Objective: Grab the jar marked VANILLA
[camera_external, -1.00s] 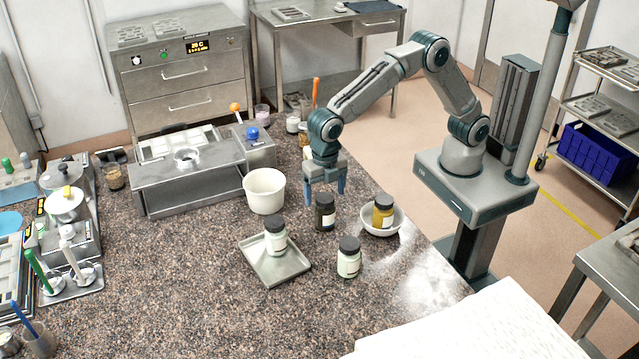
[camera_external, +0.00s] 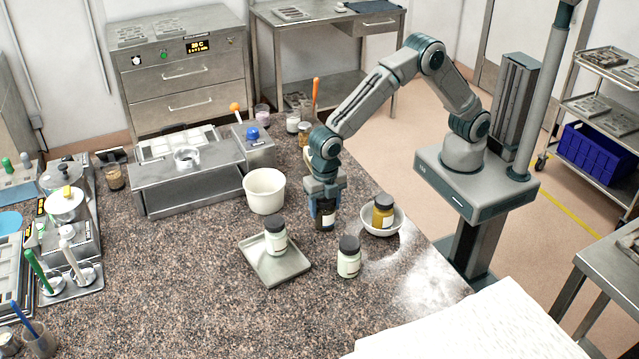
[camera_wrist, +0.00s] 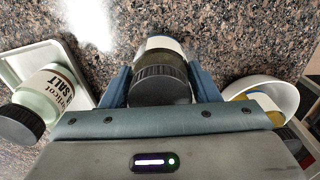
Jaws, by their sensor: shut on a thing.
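My gripper (camera_external: 324,219) points down and is shut on a dark jar (camera_external: 328,222) with a black lid and a pale label. The jar stands upright at the bench. In the wrist view its black lid (camera_wrist: 160,86) sits between the two blue fingers; its label's words cannot be read. A pale green jar (camera_external: 275,236) stands on a square tray, and its label shows SALT in the wrist view (camera_wrist: 58,88). Another pale jar (camera_external: 348,258) stands in front, its label too small to read. A yellow-brown jar (camera_external: 383,212) sits in a white bowl.
The metal tray (camera_external: 290,272) lies front left of my gripper, and the white bowl (camera_external: 398,221) is close on its right. A white tub (camera_external: 264,190) stands to its left. The speckled bench (camera_external: 180,285) is clear at the front left.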

